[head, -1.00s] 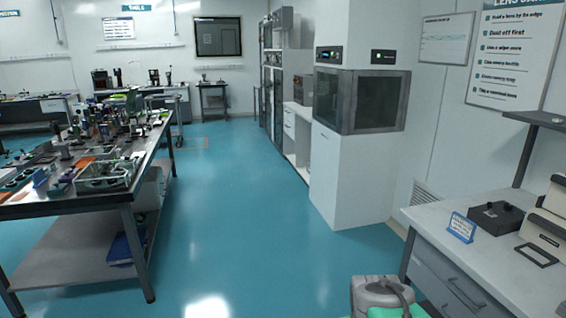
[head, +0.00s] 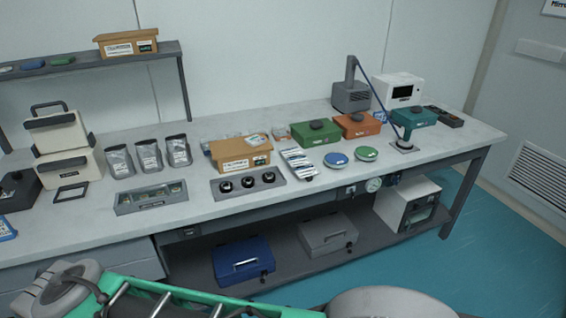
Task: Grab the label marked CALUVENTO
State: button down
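No label that I can read as CALUVENTO shows; the print is too small. Labels show on the front of a cardboard box (head: 240,154) at mid-bench and on another cardboard box (head: 128,42) on the shelf. A small black-framed plate (head: 71,193) lies flat near the bench's left part. A blue-edged card (head: 5,228) is cut off at the left edge. My gripper is not in view.
The long bench (head: 215,208) holds silver pouches (head: 149,156), a grey tray with black knobs (head: 249,185), a green box (head: 315,134), an orange box (head: 357,125) and a desk lamp (head: 402,135). The lower shelf holds a blue case (head: 243,262) and a grey case (head: 327,233). Blue floor shows at right.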

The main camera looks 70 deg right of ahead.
aim_at(300, 161)
jog(key=z, duration=1.2)
jog(key=i, duration=0.3)
jog(key=z, duration=1.5)
